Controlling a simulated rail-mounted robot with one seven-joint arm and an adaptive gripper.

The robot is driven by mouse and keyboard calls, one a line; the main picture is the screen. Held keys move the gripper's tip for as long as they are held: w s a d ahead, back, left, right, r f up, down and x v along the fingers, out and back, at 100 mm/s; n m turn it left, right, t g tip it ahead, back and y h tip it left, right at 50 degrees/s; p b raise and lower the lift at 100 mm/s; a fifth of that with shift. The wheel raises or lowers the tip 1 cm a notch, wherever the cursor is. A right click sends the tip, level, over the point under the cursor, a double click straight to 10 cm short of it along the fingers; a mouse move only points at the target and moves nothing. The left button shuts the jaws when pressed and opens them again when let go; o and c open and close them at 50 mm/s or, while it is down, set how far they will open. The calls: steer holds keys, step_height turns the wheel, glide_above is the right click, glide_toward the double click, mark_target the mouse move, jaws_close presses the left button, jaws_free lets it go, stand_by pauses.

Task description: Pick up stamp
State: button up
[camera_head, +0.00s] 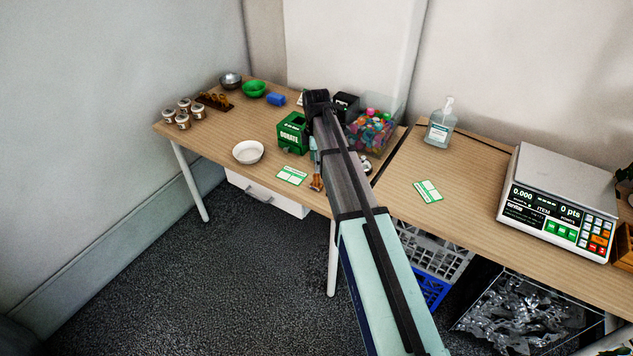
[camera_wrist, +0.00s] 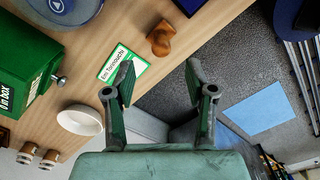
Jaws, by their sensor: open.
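The stamp is the brown wooden piece (camera_wrist: 160,38) on the table near its front edge in the wrist view. In the head view it seems to be the small brown shape (camera_head: 316,183) beside my arm, partly hidden. My gripper (camera_wrist: 160,78) is open and empty in the wrist view. The stamp lies beyond the fingertips, roughly centred between them, and is not touched. In the head view my arm covers most of the gripper.
A green and white card (camera_wrist: 123,65) lies left of the stamp. A clear bin of colourful items (camera_head: 371,133) is behind my arm. A scale (camera_head: 555,205) stands on the right table.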

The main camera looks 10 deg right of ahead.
mark_target(317, 175)
steer(key=shift+s+f+p, duration=0.1)
steer(key=shift+f+p, duration=1)
steer(key=shift+f, duration=3)
jaws_close()
